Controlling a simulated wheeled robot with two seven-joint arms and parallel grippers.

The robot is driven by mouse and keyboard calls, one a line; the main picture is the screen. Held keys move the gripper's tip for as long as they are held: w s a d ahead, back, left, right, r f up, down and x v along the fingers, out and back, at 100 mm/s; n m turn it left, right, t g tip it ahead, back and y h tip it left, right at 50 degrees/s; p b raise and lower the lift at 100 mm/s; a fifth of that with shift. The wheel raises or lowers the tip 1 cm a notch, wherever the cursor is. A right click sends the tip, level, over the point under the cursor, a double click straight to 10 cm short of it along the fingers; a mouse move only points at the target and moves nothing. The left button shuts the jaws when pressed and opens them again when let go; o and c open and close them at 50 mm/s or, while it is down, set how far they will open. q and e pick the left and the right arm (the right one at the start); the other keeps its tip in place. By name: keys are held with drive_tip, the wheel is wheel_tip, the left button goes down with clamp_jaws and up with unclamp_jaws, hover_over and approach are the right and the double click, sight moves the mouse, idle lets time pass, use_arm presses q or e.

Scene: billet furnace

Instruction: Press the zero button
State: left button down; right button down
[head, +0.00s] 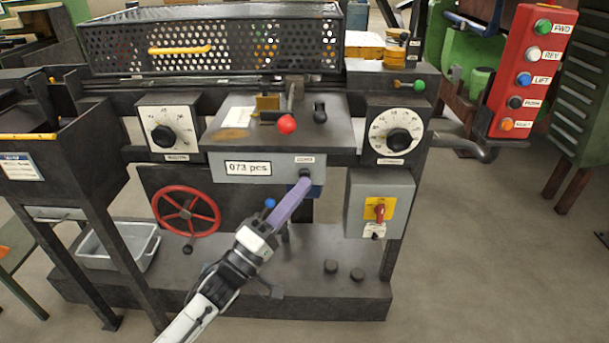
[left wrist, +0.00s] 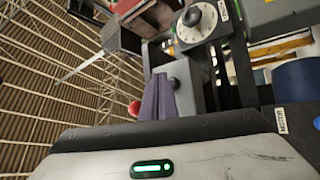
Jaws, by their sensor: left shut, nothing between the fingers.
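The counter box (head: 240,168) on the machine front reads "073 pcs" and has a small label, apparently "ZERO", at its right. The dark zero button (head: 304,173) sits just under that label, partly hidden by my fingertips. My left gripper (head: 301,184) is shut and empty, its purple fingers pointing up at the button. Whether the tips touch it, I cannot tell. In the left wrist view the shut purple fingers (left wrist: 158,98) point at the grey box, with a dark round knob just right of them. My right gripper is not in view.
Dials (head: 165,128) (head: 398,138) flank the counter box. A red-knobbed lever (head: 286,123) stands above it. A red handwheel (head: 186,212) is at lower left, and a grey switch box (head: 378,203) with a red switch is at right. A red button panel (head: 531,72) hangs farther right.

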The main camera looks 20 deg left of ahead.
use_arm(q)
drive_tip(key=shift+w, duration=0.2)
idle(0.4)
drive_tip(key=shift+w+a, duration=0.1)
drive_tip(key=shift+w, duration=0.15)
drive_tip(key=shift+w, duration=0.1)
idle(0.4)
drive_tip(key=shift+w+a, duration=0.15)
drive_tip(key=shift+w, duration=0.2)
idle(0.3)
drive_tip(key=shift+s, duration=0.1)
drive_tip(key=shift+s+d+p, duration=0.25)
drive_tip(key=shift+s+p, duration=0.15)
drive_tip(key=shift+s, duration=0.4)
